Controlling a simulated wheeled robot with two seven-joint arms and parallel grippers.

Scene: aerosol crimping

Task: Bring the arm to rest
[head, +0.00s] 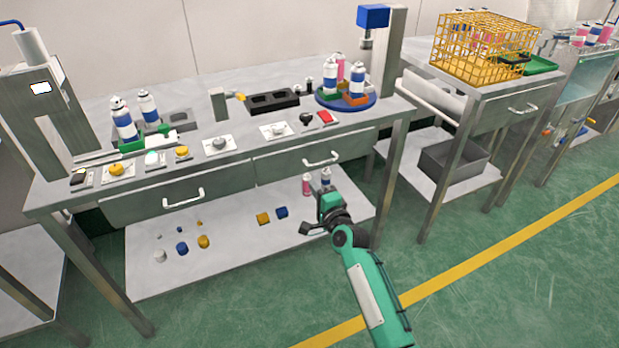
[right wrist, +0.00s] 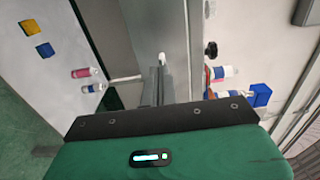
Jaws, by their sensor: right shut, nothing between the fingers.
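My right gripper (head: 325,194) is in front of the workbench, below the height of the bench top and near the front edge of the lower shelf. In the right wrist view its two grey fingers (right wrist: 160,82) are together, with nothing between them. Its arm comes in from the bottom of the head view. The fingertips are small and hard to make out in the head view. My left gripper and left arm are not in view.
The workbench (head: 80,200) carries caps, a black block (head: 272,102) and a blue turntable (head: 345,104) with several bottles. Bottles and caps also stand on its lower shelf (head: 225,262). A yellow wire basket (head: 480,47) is on the right table.

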